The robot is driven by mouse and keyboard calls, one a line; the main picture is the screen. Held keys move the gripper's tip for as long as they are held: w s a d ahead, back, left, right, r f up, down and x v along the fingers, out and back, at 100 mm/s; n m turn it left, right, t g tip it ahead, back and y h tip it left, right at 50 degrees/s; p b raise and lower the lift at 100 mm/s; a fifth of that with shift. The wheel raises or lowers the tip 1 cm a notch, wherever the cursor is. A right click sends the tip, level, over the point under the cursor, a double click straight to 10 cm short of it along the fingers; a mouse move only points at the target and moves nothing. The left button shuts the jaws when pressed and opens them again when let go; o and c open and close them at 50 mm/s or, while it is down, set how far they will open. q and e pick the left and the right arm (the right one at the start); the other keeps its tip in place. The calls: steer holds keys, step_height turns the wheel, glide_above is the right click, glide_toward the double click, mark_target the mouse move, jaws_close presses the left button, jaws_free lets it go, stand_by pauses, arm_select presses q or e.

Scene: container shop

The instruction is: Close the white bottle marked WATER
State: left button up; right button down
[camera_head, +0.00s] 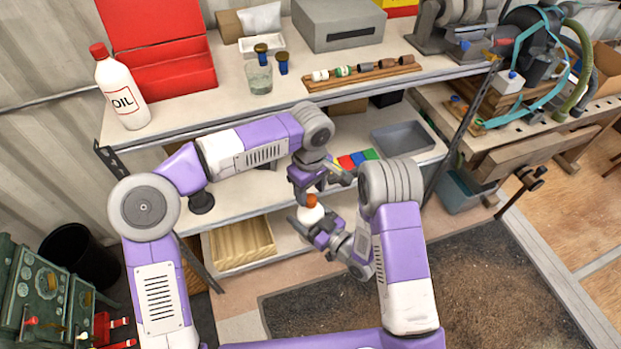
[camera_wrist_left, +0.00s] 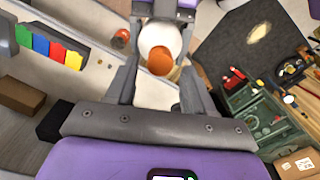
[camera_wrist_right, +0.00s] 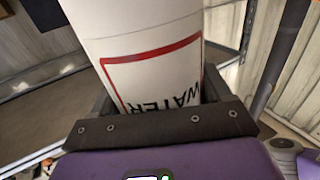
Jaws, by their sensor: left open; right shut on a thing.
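The white bottle (camera_head: 310,215) is held upright or slightly tilted in front of the shelves, with an orange cap (camera_head: 311,200) at its top. My right gripper (camera_head: 316,222) is shut on its body; the right wrist view shows the red-framed WATER label on the bottle (camera_wrist_right: 150,55). My left gripper (camera_head: 318,181) is open just above the cap. I cannot tell how tightly the cap sits.
A white OIL bottle (camera_head: 121,90) with a red cap stands on the top shelf, left. Also there are a red box (camera_head: 160,60), a glass (camera_head: 259,78) and a wooden rack (camera_head: 362,74). Colored blocks (camera_head: 358,158) and a grey tray (camera_head: 402,137) lie on the middle shelf.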

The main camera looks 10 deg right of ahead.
mark_target(311, 219)
arm_select(q)
steer(key=shift+f, duration=1.2)
